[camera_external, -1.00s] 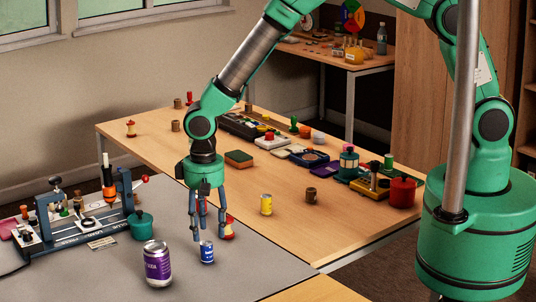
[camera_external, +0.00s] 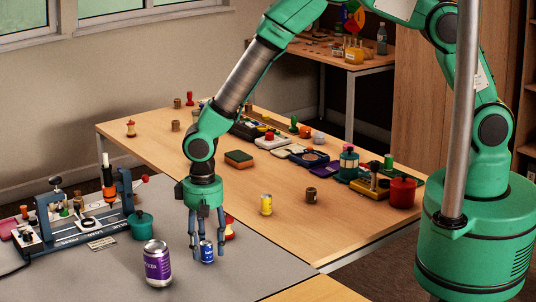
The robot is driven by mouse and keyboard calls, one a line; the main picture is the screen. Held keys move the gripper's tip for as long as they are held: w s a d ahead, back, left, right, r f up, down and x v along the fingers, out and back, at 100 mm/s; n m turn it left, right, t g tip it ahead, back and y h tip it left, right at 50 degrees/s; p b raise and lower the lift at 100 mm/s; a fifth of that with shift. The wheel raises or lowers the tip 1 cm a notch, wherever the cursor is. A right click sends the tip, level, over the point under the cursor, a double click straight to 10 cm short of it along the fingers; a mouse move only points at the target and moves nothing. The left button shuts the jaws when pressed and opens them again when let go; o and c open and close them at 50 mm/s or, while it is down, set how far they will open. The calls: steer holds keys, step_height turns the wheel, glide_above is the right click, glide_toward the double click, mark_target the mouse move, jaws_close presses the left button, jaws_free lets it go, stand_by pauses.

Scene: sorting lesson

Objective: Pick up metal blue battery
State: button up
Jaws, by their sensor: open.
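The blue battery (camera_external: 207,252) is a small upright blue cylinder with white lettering, standing on the grey table (camera_external: 240,279). My gripper (camera_external: 207,254) points straight down over it, with its fingers spread on either side of the battery. The fingers are open, and I cannot tell whether either one touches the battery. The upper part of the battery lies between the fingers and is partly hidden.
A purple soda can (camera_external: 157,264) stands just left of my gripper. A red and yellow piece (camera_external: 229,228) is close behind on the right. A green pot (camera_external: 142,225) and a blue machine (camera_external: 85,215) are at left.

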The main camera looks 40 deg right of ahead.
steer(key=shift+f, duration=0.65)
jaws_close()
